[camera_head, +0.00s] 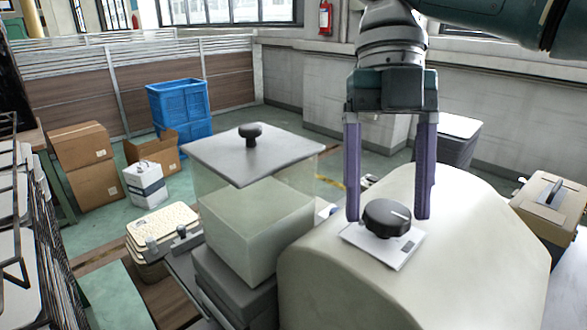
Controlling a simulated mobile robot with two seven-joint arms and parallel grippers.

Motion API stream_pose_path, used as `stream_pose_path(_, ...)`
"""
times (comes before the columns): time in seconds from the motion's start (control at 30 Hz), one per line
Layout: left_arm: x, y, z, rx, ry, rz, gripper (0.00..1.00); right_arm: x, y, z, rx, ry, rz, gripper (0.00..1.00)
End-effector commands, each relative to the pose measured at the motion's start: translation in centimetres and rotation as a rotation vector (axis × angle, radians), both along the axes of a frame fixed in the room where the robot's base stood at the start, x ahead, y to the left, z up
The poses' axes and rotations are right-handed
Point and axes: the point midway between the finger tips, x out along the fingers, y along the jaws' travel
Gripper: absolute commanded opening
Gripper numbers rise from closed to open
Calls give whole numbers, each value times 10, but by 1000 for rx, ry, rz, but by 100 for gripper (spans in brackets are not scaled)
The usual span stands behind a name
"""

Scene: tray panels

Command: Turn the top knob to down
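A round black knob (386,217) with a light pointer line sits on a white square plate (398,251) on top of a cream, curved-top housing (340,285). The pointer line lies on the knob's right side, towards the right of the picture. My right gripper (388,217) comes down from above, with its two purple fingers wide apart, one to each side of the knob. I see gaps between the fingers and the knob; its fingertips hold nothing. My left gripper is out of view.
Left of the housing stands a translucent box with a grey lid (245,152) and a black lid knob (250,133). A tan case (553,205) is at the right. Cardboard boxes (85,160) and blue crates (180,103) stand on the floor further back.

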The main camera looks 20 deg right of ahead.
Motion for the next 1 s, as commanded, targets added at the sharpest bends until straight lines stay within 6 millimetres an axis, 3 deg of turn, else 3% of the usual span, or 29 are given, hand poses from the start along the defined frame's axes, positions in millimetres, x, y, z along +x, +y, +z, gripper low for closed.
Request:
stream_pose_path(0.1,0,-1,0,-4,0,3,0,0,0,1,2,0,1,89)
stream_pose_path(0.43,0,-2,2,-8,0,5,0,2,0,7,3,0,1,89)
stream_pose_path(0.83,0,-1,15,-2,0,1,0,28,-10,75,1,-4,-3,89)
stream_pose_path(1.0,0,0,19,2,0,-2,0,33,-12,87,2,2,0,89)
